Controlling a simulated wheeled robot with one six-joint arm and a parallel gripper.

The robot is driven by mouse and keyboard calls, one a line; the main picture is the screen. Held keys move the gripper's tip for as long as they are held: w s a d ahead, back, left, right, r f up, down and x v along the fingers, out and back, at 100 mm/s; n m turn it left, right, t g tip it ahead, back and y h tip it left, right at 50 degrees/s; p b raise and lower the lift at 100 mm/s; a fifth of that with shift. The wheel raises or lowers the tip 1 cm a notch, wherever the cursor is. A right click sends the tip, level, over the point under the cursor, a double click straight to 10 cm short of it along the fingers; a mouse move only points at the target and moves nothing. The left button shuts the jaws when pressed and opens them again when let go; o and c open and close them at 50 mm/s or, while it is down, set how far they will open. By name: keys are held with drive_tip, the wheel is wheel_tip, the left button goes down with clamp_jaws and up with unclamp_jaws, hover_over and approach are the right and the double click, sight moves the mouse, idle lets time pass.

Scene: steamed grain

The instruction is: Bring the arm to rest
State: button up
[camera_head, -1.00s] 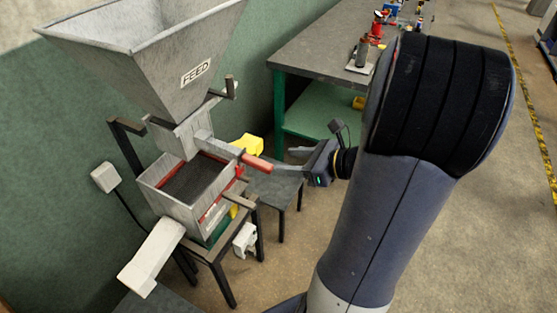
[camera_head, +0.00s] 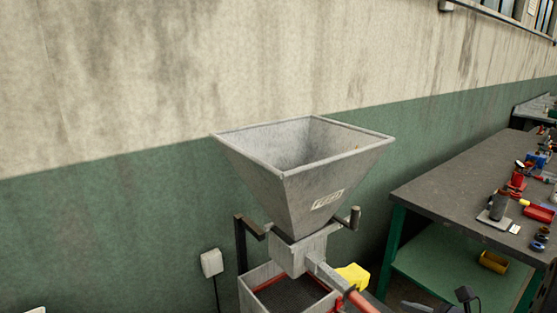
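Only the top of my gripper (camera_head: 420,305) shows, at the bottom edge right of centre. A grey finger part and a small black piece on a stalk (camera_head: 466,294) are visible there. The rest of my gripper and arm is below the picture. I cannot tell whether the fingers are open or shut. The red handle (camera_head: 361,301) of the feed machine is just left of it, and no contact between them shows.
A grey hopper (camera_head: 330,190) with a label stands above a grey box (camera_head: 254,289) by the green and cream wall. A yellow part (camera_head: 353,277) is beside the handle. A workbench (camera_head: 450,190) with tools and a red can stands at right. A wall box (camera_head: 211,263) is at left.

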drive_tip(key=x, duration=0.8)
drive_tip(key=shift+w+a+p, duration=0.1)
drive_tip(key=shift+p, duration=0.25)
drive_tip(key=shift+w+a, duration=0.3)
drive_tip(key=shift+w, duration=0.2)
drive_tip(key=shift+s+d, duration=0.3)
drive_tip(key=shift+s, duration=0.1)
drive_tip(key=b+v, duration=0.1)
drive_tip(key=v, duration=1)
drive_tip(key=p, duration=0.1)
approach(340, 282)
drive_tip(key=f, duration=0.1)
drive_tip(key=s+f, duration=0.1)
drive_tip(key=shift+d+f, duration=0.3)
drive_tip(key=shift+f, duration=0.05)
drive_tip(key=w+a, duration=0.1)
drive_tip(key=w, duration=0.1)
drive_tip(key=w+a, duration=0.3)
drive_tip(key=w, duration=0.1)
drive_tip(key=shift+w+a, duration=0.35)
drive_tip(key=shift+w+a+f, duration=0.1)
drive_tip(key=shift+w, duration=0.05)
